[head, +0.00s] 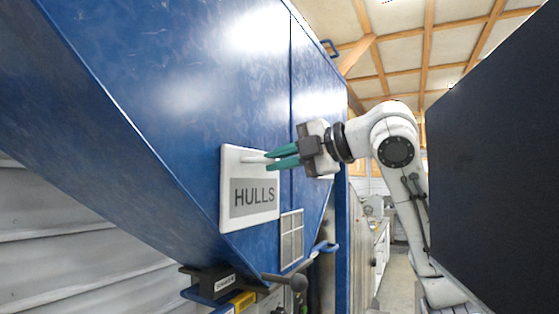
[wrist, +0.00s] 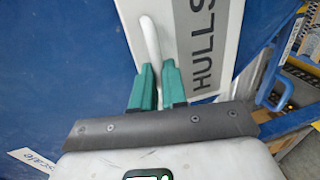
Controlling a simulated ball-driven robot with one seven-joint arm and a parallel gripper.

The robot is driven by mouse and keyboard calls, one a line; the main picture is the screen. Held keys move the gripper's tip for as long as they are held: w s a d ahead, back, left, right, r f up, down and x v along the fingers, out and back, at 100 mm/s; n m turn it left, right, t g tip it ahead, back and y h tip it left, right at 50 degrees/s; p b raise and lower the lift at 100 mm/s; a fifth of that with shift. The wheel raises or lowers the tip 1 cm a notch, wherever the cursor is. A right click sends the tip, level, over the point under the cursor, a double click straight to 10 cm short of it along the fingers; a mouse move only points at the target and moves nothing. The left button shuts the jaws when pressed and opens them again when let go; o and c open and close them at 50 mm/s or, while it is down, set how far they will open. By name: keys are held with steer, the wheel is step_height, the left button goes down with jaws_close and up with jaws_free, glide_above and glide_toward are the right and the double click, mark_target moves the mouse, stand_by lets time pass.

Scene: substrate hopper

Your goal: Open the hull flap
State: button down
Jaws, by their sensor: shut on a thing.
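The hull flap (head: 229,208) is a white panel with a grey label reading HULLS, set on the slanted face of the blue hopper. It looks flat against the hopper in the head view. In the wrist view the flap (wrist: 211,87) fills the upper middle, with its label to the right. A white bar handle (wrist: 150,42) stands out on the flap; in the head view it shows near the flap's top (head: 254,160). My gripper (head: 270,159) has teal fingers and is shut on the handle. The fingertips (wrist: 156,78) hide part of the handle.
The blue hopper (head: 170,90) fills the left and middle of the head view. A small window grid (head: 291,239) and a black-knobbed lever (head: 297,283) are below the flap. A large dark panel (head: 500,150) stands close on the right.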

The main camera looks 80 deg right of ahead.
steer(key=shift+s+f+b, duration=0.1)
steer(key=shift+f+b, duration=0.1)
steer(key=shift+b, duration=0.1)
steer(key=shift+s+a+f+t+b, duration=0.1)
steer(key=shift+s+f+t+b, duration=0.25)
steer(key=shift+b, duration=0.55)
steer(key=s+a+f+t+h+b, duration=0.1)
steer(key=s+f+t+b, duration=0.5)
steer(key=b, duration=1.3)
steer(key=shift+a+f+t+h, duration=0.25)
steer(key=shift+f+t+h, duration=0.5)
steer(key=shift+t, duration=0.5)
steer(key=shift+s+y, duration=0.15)
steer(key=shift+y, duration=0.1)
steer(key=c, duration=1.2)
jaws_free()
steer(key=shift+o, duration=0.2)
